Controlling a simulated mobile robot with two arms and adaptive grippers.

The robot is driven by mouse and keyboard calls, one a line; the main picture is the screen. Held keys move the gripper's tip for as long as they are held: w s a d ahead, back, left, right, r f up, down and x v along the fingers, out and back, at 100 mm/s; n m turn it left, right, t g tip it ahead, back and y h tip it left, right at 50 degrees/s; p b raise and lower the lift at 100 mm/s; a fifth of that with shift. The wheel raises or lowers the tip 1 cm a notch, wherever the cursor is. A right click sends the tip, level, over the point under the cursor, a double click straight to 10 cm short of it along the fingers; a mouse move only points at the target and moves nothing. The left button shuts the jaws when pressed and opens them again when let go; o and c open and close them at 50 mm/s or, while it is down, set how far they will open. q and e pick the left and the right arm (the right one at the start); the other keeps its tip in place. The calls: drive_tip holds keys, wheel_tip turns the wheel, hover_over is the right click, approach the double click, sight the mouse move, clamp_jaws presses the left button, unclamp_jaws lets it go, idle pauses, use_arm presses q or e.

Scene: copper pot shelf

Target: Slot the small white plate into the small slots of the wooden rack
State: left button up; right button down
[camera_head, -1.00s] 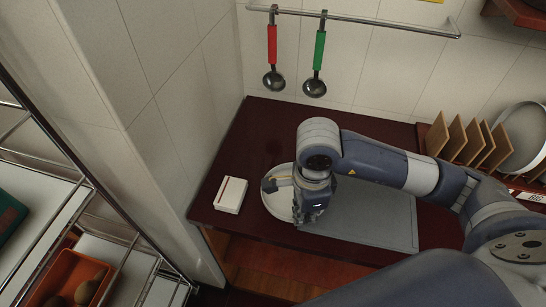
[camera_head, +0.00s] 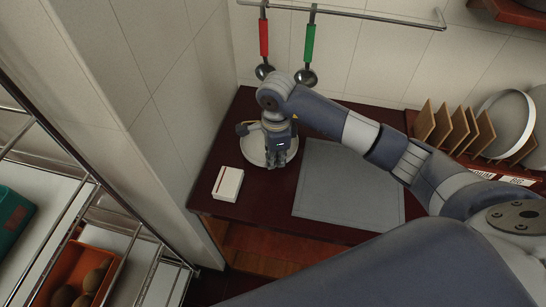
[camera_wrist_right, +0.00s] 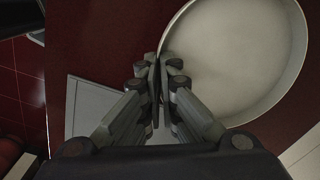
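The small white plate (camera_head: 252,147), round with a raised rim, is at the back left of the dark red counter, partly hidden by my right gripper (camera_head: 277,163). In the right wrist view the plate (camera_wrist_right: 235,55) fills the upper right, and the right gripper's fingers (camera_wrist_right: 158,85) are closed together at its left rim. The plate looks roughly flat; I cannot tell whether it touches the counter. The wooden rack (camera_head: 458,130) stands at the right, with several upright wooden dividers and white plates (camera_head: 505,115) at its right part. My left gripper is not in view.
A white box (camera_head: 228,184) lies near the counter's front left. A grey board (camera_head: 350,190) lies flat at centre. Red (camera_head: 264,38) and green (camera_head: 310,42) ladles hang from a rail behind. A wire shelf with an orange crate (camera_head: 70,268) stands at the left.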

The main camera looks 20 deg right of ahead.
drive_tip(key=shift+w, duration=0.35)
drive_tip(key=shift+w+f+p, duration=0.3)
drive_tip(key=shift+f+p, duration=0.25)
drive_tip(key=shift+w+f+p, duration=0.3)
drive_tip(key=shift+f+p, duration=0.2)
drive_tip(key=shift+f, duration=0.6)
drive_tip(key=c, duration=1.8)
unclamp_jaws()
drive_tip(key=shift+f, duration=0.1)
